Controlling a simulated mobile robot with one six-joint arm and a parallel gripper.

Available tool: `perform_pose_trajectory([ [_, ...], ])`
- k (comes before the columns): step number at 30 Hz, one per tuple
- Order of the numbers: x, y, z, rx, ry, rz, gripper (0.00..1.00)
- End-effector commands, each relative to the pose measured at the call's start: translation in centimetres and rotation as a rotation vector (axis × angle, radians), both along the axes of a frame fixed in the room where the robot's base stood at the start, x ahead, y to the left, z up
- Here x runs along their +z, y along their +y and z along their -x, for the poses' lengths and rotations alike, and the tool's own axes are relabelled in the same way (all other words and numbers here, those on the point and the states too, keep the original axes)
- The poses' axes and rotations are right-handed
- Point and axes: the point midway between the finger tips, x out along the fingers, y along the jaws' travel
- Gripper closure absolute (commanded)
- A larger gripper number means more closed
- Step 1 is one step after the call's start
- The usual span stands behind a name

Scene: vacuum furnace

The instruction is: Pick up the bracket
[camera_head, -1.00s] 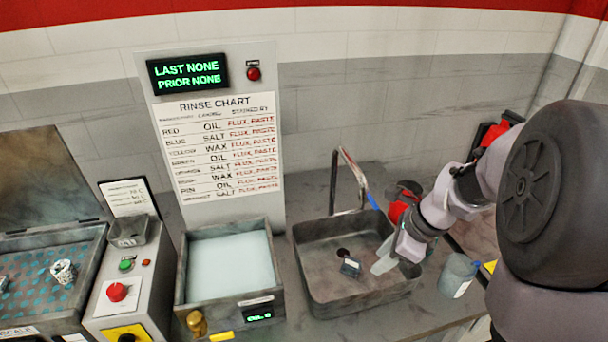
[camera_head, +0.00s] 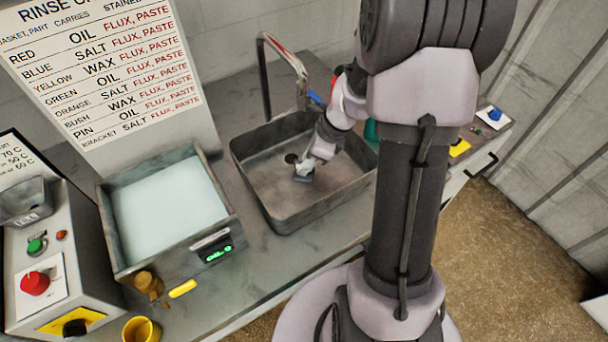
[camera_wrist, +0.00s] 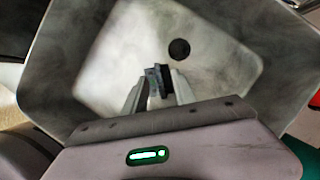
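The bracket (camera_head: 303,173) is a small dark grey piece near the drain in the metal sink (camera_head: 262,190). My gripper (camera_head: 308,166) is low in the sink, right at the bracket. In the wrist view the bracket (camera_wrist: 158,80) lies between the two fingertips of my gripper (camera_wrist: 159,84). The fingers stand on either side of it, very near or touching. I cannot tell whether they grip it. The bracket's lower part is hidden.
The sink walls surround my gripper, and a faucet (camera_head: 264,80) rises behind. A bath of pale liquid (camera_head: 165,205) stands left of the sink, with a control box (camera_head: 45,255) beyond it. A yellow cup (camera_head: 141,329) is at the front.

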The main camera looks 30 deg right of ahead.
Motion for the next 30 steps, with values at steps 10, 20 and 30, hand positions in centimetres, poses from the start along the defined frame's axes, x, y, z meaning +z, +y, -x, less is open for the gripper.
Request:
perform_pose_trajectory([
  [10,-1.41,0.45,-0.46,0.001,-0.001,0.001,0.69],
  [20,-1.39,0.44,-0.45,0.001,-0.001,0.001,1.00],
  [30,-1.39,0.44,-0.45,0.000,-0.001,0.001,1.00],
])
